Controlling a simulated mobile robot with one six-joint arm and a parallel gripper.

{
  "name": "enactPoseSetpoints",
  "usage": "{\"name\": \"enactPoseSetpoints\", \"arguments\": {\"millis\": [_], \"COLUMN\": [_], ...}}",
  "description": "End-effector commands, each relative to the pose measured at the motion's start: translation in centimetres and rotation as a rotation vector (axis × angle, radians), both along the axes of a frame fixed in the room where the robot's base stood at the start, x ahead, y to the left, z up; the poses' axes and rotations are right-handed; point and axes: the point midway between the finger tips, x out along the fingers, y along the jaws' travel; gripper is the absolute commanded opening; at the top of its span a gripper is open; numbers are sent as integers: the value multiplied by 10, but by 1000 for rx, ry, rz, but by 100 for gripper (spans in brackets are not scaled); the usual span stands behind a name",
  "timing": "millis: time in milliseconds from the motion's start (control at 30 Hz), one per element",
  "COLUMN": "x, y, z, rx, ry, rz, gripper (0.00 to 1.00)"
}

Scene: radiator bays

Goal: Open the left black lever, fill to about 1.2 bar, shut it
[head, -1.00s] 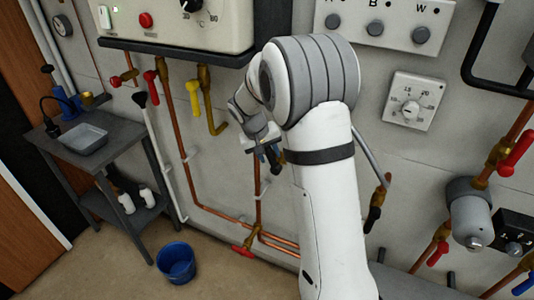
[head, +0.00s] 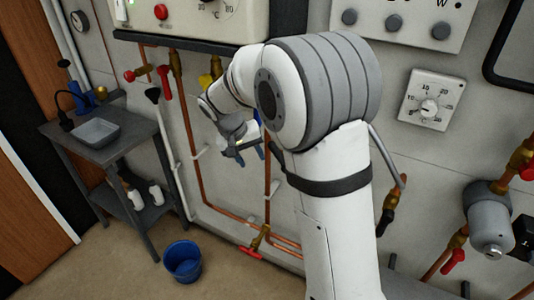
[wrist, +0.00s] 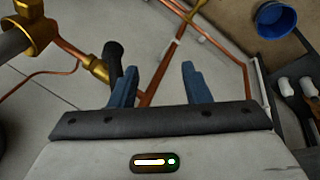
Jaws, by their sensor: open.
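My gripper (head: 251,153) is open and empty in front of the wall pipes, left of my raised arm. In the wrist view its two blue fingers (wrist: 160,74) are apart with nothing between them. A black lever (wrist: 113,56) on a brass valve (wrist: 98,68) shows just left of the fingers there, apart from them. In the head view a black lever (head: 385,221) hangs below a brass valve (head: 393,198) right of my arm; I cannot tell whether it is the same one. A round gauge (head: 78,20) is at upper left, too small to read.
A blue bucket (head: 183,262) stands on the floor. A grey side table (head: 78,150) with a tray (head: 96,133) is at left. Red valve handles (head: 165,82) and copper pipes (head: 190,140) line the wall. A grey cylinder (head: 490,215) is at right.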

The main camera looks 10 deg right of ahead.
Motion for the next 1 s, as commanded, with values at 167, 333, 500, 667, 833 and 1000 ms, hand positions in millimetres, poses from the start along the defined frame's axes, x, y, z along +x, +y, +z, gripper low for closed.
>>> {"name": "enactPoseSetpoints", "arguments": {"millis": [167, 333, 500, 667, 833, 1000], "x": [-8, -9, -9, -14, -48, -112], "y": [20, 24, 24, 20, -3, -34], "z": [-1, 0, 0, 4, 25, 48], "rx": [0, 0, 0, 7, 58, 148], "ry": [0, 1, 1, 0, 0, -12], "rz": [1, -1, -1, -2, 2, 19], "gripper": [43, 43, 43, 32, 18, 4]}}
